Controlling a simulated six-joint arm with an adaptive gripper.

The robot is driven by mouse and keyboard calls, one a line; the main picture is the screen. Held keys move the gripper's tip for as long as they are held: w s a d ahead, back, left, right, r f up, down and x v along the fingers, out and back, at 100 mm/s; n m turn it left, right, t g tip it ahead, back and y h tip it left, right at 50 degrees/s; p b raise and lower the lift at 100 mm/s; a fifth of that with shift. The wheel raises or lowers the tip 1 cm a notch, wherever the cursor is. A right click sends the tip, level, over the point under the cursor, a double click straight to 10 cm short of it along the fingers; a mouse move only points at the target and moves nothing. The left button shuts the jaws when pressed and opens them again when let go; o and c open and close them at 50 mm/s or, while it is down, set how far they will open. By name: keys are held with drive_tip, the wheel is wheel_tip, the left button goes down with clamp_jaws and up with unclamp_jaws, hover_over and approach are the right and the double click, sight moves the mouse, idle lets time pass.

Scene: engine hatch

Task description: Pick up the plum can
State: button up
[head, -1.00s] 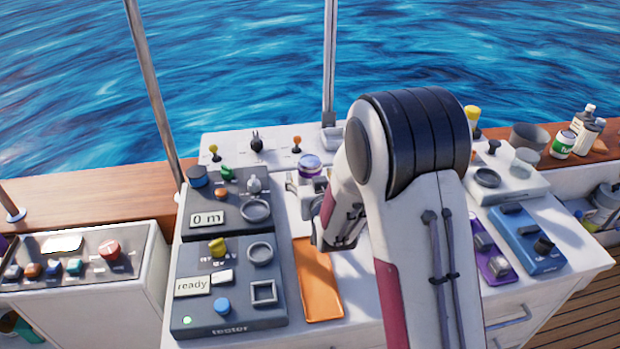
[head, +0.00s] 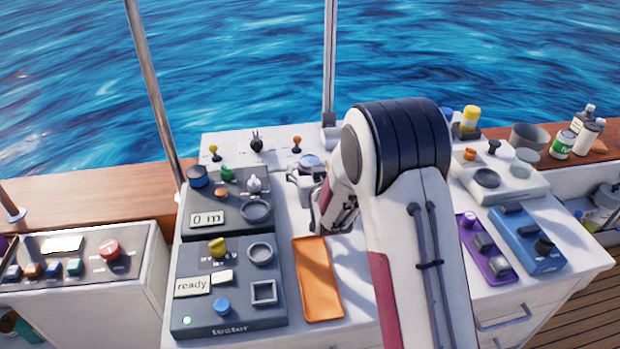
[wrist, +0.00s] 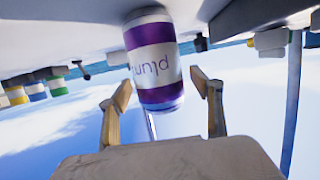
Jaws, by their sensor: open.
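The plum can (wrist: 155,60) is a white and purple can with "plum" on its label, upside down in the wrist view. In the head view only its pale, rounded top (head: 311,161) shows clearly, behind my gripper (head: 304,180) at the back of the white worktop. In the wrist view my gripper (wrist: 162,84) is open, with one finger on each side of the can. The can stands between or just beyond the fingertips. A narrow gap shows on the right. I cannot tell whether the left finger touches it.
An orange tray (head: 318,280) lies in front of my gripper. A grey tester box (head: 210,318) and the "0 m" panel (head: 235,226) stand left. A ledge with small levers (head: 275,144) is behind the can. My forearm hides the worktop's middle right.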

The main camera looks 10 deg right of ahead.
idle(0.4)
drive_tip(key=c, duration=1.5)
drive_tip(key=shift+r, duration=0.2)
drive_tip(key=shift+c, duration=0.2)
drive_tip(key=shift+r, duration=4.85)
